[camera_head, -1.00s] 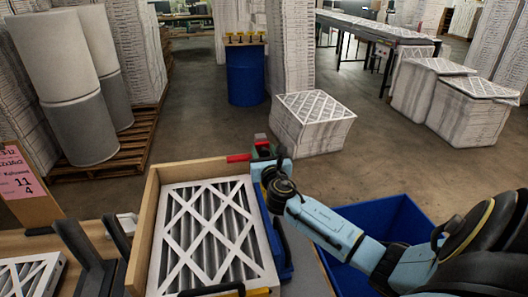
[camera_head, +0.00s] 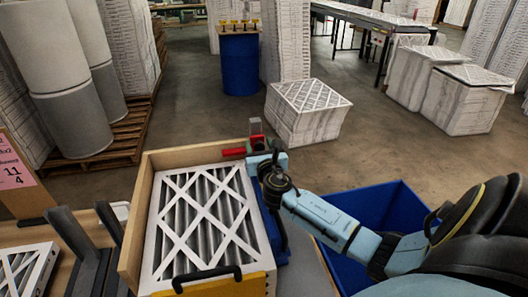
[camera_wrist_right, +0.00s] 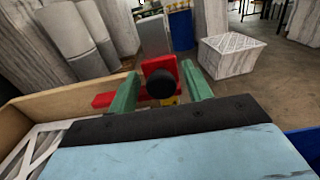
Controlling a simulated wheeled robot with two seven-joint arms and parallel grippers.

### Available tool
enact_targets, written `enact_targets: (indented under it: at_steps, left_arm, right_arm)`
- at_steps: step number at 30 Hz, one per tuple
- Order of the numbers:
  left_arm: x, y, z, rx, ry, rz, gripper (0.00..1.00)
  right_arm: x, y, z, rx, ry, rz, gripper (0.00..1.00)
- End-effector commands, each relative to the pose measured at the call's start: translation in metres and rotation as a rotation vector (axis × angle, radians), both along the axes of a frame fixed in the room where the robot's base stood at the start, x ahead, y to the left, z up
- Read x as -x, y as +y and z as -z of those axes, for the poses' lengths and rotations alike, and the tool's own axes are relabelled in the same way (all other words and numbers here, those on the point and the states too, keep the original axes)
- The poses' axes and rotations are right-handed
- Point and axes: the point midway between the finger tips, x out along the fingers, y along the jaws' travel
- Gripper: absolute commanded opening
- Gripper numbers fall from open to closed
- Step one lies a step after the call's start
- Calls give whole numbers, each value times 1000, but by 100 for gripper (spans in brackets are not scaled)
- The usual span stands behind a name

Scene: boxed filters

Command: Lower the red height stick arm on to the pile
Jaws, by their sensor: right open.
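The pile shows as a white-framed pleated filter (camera_head: 203,222) on top, inside a wooden box (camera_head: 133,215). The red height stick arm (camera_head: 234,151) is at the box's back right corner; it also shows in the wrist view (camera_wrist_right: 103,100), pointing left. It joins an upright red block (camera_wrist_right: 161,68) with a black round knob (camera_wrist_right: 160,84). My right gripper (camera_head: 258,146) is open at this corner. Its green fingers (camera_wrist_right: 160,88) stand on either side of the knob; whether they touch it I cannot tell. My left gripper is not in view.
A blue bin (camera_head: 375,215) stands right of the box, under my right arm. A yellow front panel with a black handle (camera_head: 207,278) is at the box's near side. Dark grey uprights (camera_head: 75,240) and another filter (camera_head: 25,268) are at left. Wrapped filter stacks (camera_head: 305,115) stand on the floor beyond.

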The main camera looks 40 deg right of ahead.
Motion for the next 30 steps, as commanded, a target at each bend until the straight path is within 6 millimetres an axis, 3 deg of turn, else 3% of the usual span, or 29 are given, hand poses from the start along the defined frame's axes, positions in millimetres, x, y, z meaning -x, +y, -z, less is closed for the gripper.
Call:
enact_targets:
  at_steps: [18, 30]
  left_arm:
    - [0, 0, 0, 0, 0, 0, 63]
    - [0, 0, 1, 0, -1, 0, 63]
  right_arm:
    - [102, 55, 2, -1, 3, 1, 50]
    - [113, 61, 0, 0, 1, 2, 50]
